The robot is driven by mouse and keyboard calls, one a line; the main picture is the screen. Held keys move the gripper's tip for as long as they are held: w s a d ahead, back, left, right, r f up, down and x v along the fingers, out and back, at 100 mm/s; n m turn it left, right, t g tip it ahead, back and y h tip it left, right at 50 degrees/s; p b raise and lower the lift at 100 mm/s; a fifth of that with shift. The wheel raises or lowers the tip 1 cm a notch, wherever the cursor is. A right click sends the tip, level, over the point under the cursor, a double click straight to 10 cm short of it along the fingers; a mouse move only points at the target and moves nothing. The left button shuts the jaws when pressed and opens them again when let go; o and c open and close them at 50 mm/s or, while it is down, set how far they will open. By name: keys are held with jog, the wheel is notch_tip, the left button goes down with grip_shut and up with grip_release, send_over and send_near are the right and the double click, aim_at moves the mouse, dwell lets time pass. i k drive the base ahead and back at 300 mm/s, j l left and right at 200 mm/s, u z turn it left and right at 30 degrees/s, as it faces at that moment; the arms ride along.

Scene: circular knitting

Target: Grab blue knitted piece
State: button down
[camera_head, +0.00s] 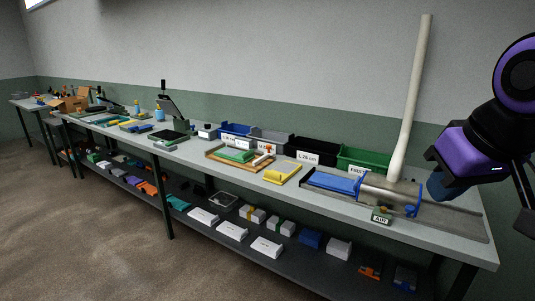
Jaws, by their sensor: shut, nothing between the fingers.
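A blue piece (335,183), which looks like the knitted piece, lies at the left end of a long grey tray (460,221) on the bench. It reaches the left end of a metal cylinder (390,192), which has blue rings or clamps. I cannot make out its knit texture. My purple and black arm comes in from the right edge. My gripper (441,189), dark at the arm's lower end, appears just right of the cylinder in the picture, with nothing seen in it. Its fingers are hard to make out, and I cannot tell its height above the tray.
A tall pale pole (411,95) rises behind the cylinder. Blue, grey, black and green bins (362,160) line the back.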

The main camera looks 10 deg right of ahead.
aim_at(342, 185)
jog(key=i+z, duration=0.3)
jog(key=i, duration=0.35)
jog(key=i+z, duration=0.35)
jog(key=i, duration=0.35)
